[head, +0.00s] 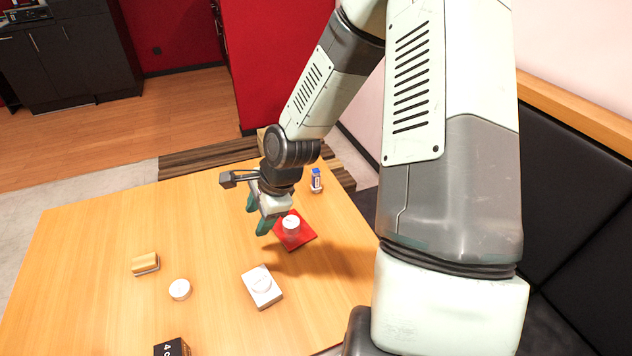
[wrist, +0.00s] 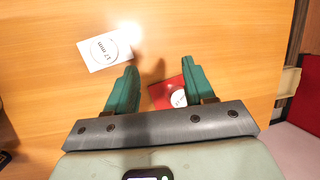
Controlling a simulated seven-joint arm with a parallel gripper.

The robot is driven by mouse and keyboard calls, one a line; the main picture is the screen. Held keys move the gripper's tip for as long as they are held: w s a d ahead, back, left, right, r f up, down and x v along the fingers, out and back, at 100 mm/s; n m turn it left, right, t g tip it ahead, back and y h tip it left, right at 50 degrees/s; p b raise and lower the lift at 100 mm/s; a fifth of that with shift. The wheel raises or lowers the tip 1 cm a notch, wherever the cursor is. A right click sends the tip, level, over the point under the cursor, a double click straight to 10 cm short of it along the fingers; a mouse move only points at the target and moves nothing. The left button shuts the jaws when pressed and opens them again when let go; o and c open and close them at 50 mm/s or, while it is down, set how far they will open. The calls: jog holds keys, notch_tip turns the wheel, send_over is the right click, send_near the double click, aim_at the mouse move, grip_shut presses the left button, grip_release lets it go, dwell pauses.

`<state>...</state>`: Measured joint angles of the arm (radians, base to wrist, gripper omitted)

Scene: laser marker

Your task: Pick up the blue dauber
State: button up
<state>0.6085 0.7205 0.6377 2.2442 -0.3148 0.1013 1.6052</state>
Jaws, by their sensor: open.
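A small upright bottle with a blue upper part and a white label, which looks like the blue dauber (head: 316,180), stands near the table's far right edge. It does not show in the wrist view. My gripper (head: 262,220) has green fingers pointing down over the table, to the left of the dauber and nearer the camera. In the wrist view my gripper (wrist: 160,72) has its fingers spread apart with nothing between the tips but bare tabletop below.
A red square (head: 306,237) bears a white round piece (head: 291,224) close to my gripper. A white block with a round mark (head: 262,287), a white disc (head: 180,289), a yellow-and-white block (head: 145,263) and a black box (head: 172,347) are nearer. The table's left side (head: 90,230) is clear.

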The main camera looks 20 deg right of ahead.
aim_at(317, 177)
jog(key=w+d+m+t+y, duration=0.2)
jog(key=w+d+m+t, duration=0.4)
jog(key=w+m+t, duration=0.25)
jog(key=w+d+r+m+t+h, duration=0.1)
jog(key=d+r+m+t+h, duration=0.2)
jog(key=d+m, duration=0.35)
jog(key=d+r+m+t+h, duration=0.3)
jog(key=d+m+t+h, duration=0.15)
jog(key=d, duration=0.35)
jog(key=shift+m+g+y, duration=0.25)
jog(key=shift+g+y, duration=0.05)
jog(key=shift+y, duration=0.15)
jog(key=f, duration=1.6)
jog(key=shift+w+a+f, duration=0.1)
jog(key=shift+w+f, duration=0.05)
jog(key=shift+w, duration=0.05)
jog(key=w, duration=0.4)
jog(key=shift+w+f, duration=0.25)
jog(key=shift+w+d+r, duration=0.1)
jog(key=shift+w, duration=1.45)
jog(key=shift+w+d, duration=0.1)
jog(key=shift+w, duration=1.45)
jog(key=shift+c, duration=0.3)
